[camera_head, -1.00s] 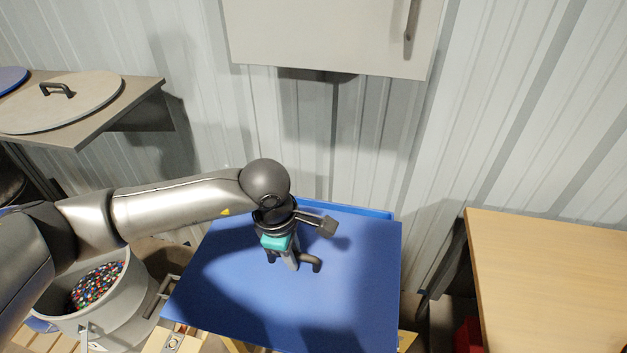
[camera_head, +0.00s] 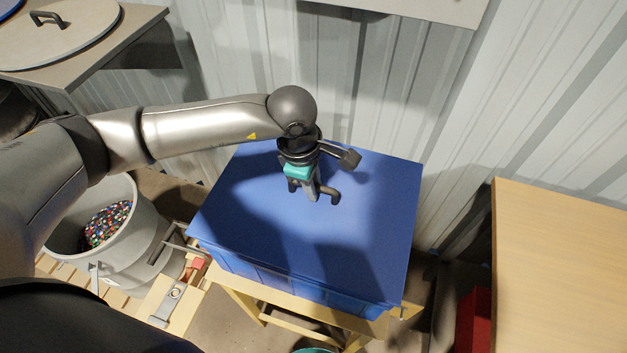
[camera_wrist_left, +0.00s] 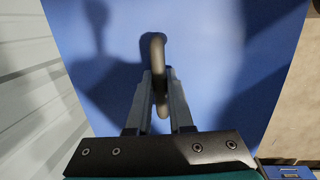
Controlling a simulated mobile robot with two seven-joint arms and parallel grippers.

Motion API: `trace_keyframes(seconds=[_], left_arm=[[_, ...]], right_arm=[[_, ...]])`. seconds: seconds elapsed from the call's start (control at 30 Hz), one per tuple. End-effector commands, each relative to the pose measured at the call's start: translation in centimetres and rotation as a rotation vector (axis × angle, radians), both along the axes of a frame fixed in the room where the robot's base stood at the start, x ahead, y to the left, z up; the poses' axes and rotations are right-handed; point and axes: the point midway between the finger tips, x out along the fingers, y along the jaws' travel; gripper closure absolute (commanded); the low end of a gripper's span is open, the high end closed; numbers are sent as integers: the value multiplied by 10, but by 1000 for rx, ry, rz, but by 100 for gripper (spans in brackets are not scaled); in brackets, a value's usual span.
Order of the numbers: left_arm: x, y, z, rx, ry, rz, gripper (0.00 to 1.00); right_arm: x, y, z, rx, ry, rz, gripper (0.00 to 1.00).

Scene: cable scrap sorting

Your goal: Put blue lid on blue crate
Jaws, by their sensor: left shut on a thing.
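The blue lid (camera_head: 375,235) is a flat panel with a dark bar handle (camera_head: 332,195) near its middle. It lies over the top of the blue crate (camera_head: 285,283), whose front wall shows just below the lid's front edge. I cannot tell whether the lid rests fully on the rim or a small gap is left. My left gripper (camera_head: 316,190) points down and is shut on the handle. In the left wrist view the fingers (camera_wrist_left: 160,100) straddle the handle (camera_wrist_left: 157,48) over the blue lid (camera_wrist_left: 220,60). My right gripper is not in view.
The crate stands on a light wooden stand (camera_head: 240,300). A grey bin (camera_head: 130,255) with coloured granules is at left. A shelf with a round grey lid (camera_head: 75,40) is at upper left. A wooden table (camera_head: 560,260) is at right. A corrugated wall stands behind.

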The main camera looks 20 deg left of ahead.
Motion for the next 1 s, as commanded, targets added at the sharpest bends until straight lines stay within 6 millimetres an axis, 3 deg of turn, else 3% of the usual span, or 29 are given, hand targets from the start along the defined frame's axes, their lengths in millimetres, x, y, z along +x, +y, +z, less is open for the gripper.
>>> trace_keyframes(seconds=[0.5,1.0], left_arm=[[1,0,-39,-1,-3,0,100],[1,0,-40,-1,-3,0,100]], right_arm=[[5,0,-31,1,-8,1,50],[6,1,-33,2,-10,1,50]])
